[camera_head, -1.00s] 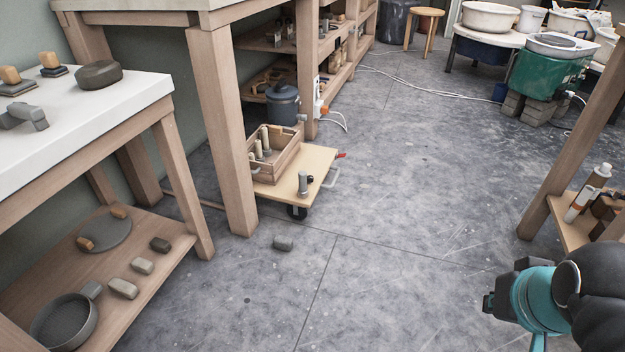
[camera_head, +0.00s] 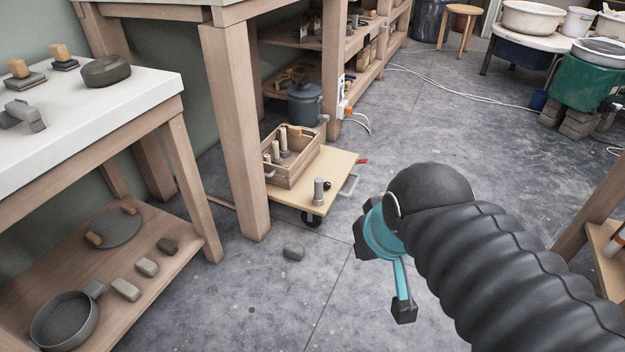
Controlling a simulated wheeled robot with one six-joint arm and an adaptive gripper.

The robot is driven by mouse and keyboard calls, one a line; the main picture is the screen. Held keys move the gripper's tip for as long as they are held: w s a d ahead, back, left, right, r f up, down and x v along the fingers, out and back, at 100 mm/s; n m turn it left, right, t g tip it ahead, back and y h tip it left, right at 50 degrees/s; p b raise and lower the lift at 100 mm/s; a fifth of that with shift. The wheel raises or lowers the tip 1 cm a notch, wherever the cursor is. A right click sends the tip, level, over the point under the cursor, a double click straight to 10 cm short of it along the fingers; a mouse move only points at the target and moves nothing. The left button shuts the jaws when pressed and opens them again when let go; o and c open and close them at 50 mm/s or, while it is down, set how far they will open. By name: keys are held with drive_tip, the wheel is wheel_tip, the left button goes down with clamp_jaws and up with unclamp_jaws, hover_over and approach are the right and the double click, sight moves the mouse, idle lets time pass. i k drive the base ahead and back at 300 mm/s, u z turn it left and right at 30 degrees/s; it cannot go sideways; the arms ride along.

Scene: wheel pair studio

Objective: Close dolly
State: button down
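The dolly (camera_head: 333,165) is a low wooden platform on dark wheels, partly out from under the table at centre. It carries a wooden crate (camera_head: 296,173) with several upright cylinders, and a grey cylinder with a dark knob (camera_head: 319,190) near its front corner.
A grey lidded pot (camera_head: 304,104) and a power strip with white cables (camera_head: 347,104) are behind. Open floor (camera_head: 420,130) lies to the right.

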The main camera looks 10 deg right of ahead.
sight(334, 165)
drive_tip(key=i, duration=0.7)
drive_tip(key=z, duration=0.7)
drive_tip(key=i, duration=0.45)
drive_tip(key=z, duration=0.45)
